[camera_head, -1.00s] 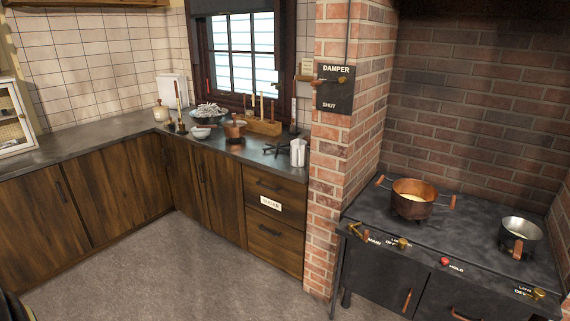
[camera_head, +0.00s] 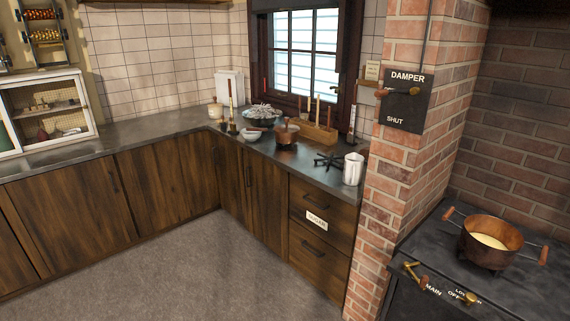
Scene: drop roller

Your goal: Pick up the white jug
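The white jug (camera_head: 353,169) stands upright on the dark countertop (camera_head: 325,176), close to the brick pillar and above the drawers. Its handle side is hard to make out at this size. Neither of my grippers is in view, and nothing touches the jug.
A black trivet (camera_head: 329,160), a copper pot (camera_head: 286,135), a wooden box (camera_head: 318,132) and bowls share the counter. The brick pillar (camera_head: 388,185) borders the jug's right. A copper pan (camera_head: 489,240) sits on the stove (camera_head: 430,238). The grey floor (camera_head: 210,270) in front is clear.

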